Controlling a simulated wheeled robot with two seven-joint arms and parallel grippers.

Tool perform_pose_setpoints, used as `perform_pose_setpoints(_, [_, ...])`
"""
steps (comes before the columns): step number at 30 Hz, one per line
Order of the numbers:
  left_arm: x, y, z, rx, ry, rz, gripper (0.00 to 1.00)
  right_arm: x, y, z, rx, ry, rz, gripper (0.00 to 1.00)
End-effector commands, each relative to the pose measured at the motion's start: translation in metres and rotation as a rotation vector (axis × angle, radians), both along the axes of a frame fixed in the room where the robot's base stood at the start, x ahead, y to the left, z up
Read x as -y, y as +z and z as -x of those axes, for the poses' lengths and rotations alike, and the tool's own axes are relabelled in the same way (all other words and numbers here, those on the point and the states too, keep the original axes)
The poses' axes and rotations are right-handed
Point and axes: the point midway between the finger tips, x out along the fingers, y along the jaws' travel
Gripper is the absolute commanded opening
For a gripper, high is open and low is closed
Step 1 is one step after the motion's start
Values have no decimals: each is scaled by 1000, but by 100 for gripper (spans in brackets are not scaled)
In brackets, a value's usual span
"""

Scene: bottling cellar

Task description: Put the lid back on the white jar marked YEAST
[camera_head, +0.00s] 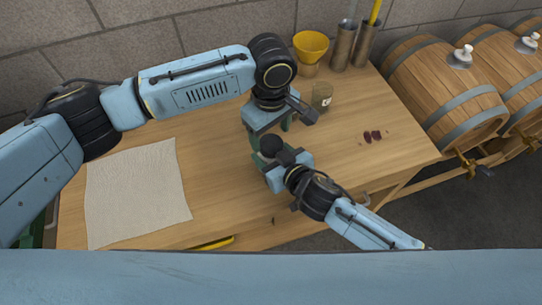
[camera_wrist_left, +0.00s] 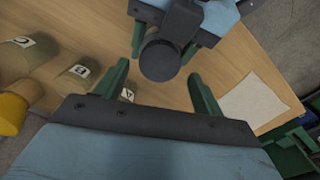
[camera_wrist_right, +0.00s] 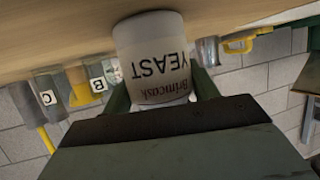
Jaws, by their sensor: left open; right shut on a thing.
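The white jar marked YEAST (camera_wrist_right: 155,58) shows upside down in the right wrist view, its far end by the table surface. My right gripper (camera_wrist_right: 163,92) is shut on it, with a green finger on each side. My left gripper (camera_head: 270,130) is open over the middle of the table, close to my right wrist.
A pale cloth (camera_head: 135,190) lies at the table's left. A yellow funnel (camera_head: 311,43), a labelled container (camera_head: 321,96) and tall tubes (camera_head: 343,46) stand at the back. Small dark red pieces (camera_head: 372,135) lie at the right. Barrels (camera_head: 445,95) stand beyond the right edge.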

Motion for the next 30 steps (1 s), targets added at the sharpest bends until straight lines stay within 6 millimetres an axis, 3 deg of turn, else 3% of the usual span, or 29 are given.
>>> perform_pose_setpoints(6, [0, -23, 0, 0, -1, 0, 69, 0, 0, 0, -1, 0, 1, 0])
perform_pose_setpoints(17, [0, -28, 0, 1, -2, 1, 69, 0, 0, 0, -1, 0, 1, 0])
perform_pose_setpoints(27, [0, -28, 0, 1, -2, 1, 26, 0, 0, 0, -1, 0, 0, 0])
perform_pose_setpoints(30, [0, -28, 0, 1, -5, 1, 23, 0, 0, 0, -1, 0, 0, 0])
